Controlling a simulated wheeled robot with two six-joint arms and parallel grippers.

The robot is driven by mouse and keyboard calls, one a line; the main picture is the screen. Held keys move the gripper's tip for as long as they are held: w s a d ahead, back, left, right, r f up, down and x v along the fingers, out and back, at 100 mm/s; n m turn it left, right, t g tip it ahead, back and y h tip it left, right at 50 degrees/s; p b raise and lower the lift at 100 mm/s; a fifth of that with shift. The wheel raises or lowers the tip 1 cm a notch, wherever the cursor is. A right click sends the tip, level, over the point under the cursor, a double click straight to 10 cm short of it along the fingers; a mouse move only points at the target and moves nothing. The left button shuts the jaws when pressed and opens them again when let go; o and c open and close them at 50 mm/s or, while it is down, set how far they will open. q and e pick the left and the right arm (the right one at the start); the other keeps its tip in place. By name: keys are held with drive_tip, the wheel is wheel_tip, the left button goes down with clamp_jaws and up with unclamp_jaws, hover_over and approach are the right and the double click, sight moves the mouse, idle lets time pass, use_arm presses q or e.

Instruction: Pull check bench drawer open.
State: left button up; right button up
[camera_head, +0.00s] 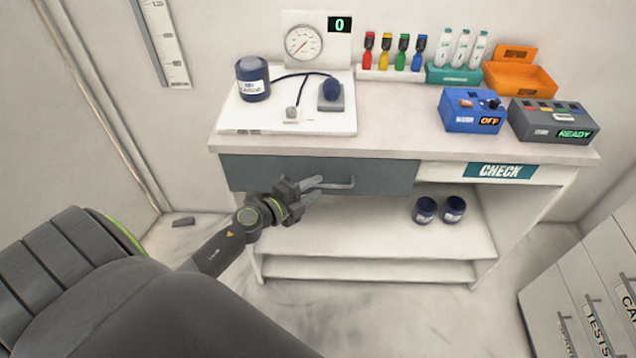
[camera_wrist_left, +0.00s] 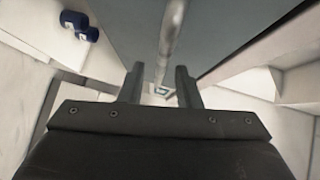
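The check bench has a grey-blue drawer (camera_head: 250,173) under the left part of its top, and the drawer looks shut. A grey bar handle (camera_head: 343,183) runs across its front; it also shows in the left wrist view (camera_wrist_left: 172,32). My left gripper (camera_head: 314,188) is at the left part of the handle, in front of the drawer. In the left wrist view my left gripper (camera_wrist_left: 159,72) is open, with its fingers apart and the bar lined up between them. I cannot tell whether a finger touches the bar. My right gripper is not in view.
The benchtop (camera_head: 390,135) holds a gauge (camera_head: 304,43), a blue OFF box (camera_head: 470,110) and a grey READY box (camera_head: 553,121). Two dark blue cuffs (camera_head: 426,210) (camera_head: 454,208) sit on the shelf below. A white cabinet (camera_head: 560,300) stands at the right.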

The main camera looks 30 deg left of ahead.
use_arm(q)
drive_tip(key=shift+x, duration=1.05)
clamp_jaws()
